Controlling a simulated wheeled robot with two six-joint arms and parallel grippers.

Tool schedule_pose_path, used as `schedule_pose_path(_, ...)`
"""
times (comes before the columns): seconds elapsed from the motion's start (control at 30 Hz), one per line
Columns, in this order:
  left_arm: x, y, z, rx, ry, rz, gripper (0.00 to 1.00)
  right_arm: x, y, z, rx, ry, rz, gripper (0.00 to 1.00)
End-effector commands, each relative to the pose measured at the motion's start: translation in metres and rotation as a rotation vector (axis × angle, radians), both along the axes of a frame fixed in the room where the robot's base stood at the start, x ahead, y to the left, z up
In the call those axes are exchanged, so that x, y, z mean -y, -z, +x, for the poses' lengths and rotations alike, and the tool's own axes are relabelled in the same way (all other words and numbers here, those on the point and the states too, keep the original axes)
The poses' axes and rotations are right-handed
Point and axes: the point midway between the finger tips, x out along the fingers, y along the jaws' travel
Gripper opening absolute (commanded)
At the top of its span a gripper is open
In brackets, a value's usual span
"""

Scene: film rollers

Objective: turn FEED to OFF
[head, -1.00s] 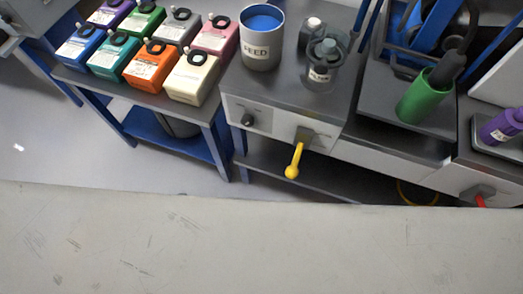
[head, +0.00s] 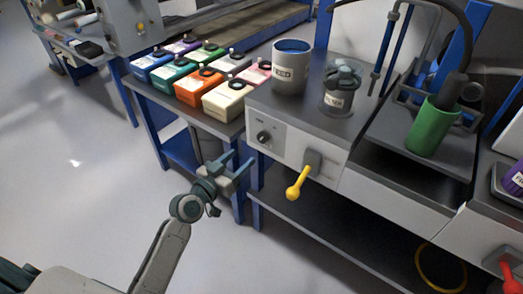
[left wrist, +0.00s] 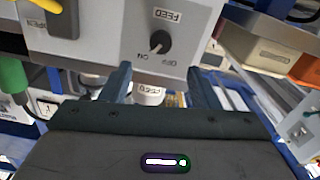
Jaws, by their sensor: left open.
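The FEED knob (head: 264,137) is a small black dial on the grey front panel (head: 297,147), left of the yellow lever. In the left wrist view, the knob (left wrist: 160,41) appears upside down with its FEED, OFF and ON labels. Its pale pointer mark appears to face the ON side. My left gripper (head: 236,168) is open and empty, below and left of the knob and apart from it. In the left wrist view its fingers (left wrist: 157,82) stand apart, with the knob beyond them. My right gripper is not in view.
A yellow lever (head: 298,183) hangs from the panel just right of the knob. A FEED can (head: 290,73) and a grey container (head: 340,98) stand on top. Several coloured boxes (head: 222,102) cover the left table. A blue table leg (head: 257,195) is near my gripper.

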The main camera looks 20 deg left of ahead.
Motion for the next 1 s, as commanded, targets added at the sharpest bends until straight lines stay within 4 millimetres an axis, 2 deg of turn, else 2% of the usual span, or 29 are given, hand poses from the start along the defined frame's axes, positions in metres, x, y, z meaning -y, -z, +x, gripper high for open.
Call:
schedule_pose_path(0.3, 0.020, -0.002, 0.056, 0.000, -0.001, -0.003, 0.55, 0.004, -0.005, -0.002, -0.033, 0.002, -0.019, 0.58)
schedule_pose_path(0.5, 0.030, 0.000, 0.083, -0.003, -0.001, -0.001, 0.55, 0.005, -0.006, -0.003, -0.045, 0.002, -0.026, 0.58)
schedule_pose_path(0.7, 0.034, 0.000, 0.094, -0.004, -0.001, -0.001, 0.55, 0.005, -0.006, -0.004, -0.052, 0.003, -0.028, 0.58)
schedule_pose_path(0.93, 0.034, 0.001, 0.094, -0.003, -0.001, 0.000, 0.55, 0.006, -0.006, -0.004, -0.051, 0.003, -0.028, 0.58)
schedule_pose_path(0.97, 0.034, 0.001, 0.094, -0.003, -0.001, 0.000, 0.54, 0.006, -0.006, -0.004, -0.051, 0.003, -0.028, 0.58)
schedule_pose_path(1.0, 0.034, 0.001, 0.094, -0.003, -0.001, 0.000, 0.46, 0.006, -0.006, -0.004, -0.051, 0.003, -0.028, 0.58)
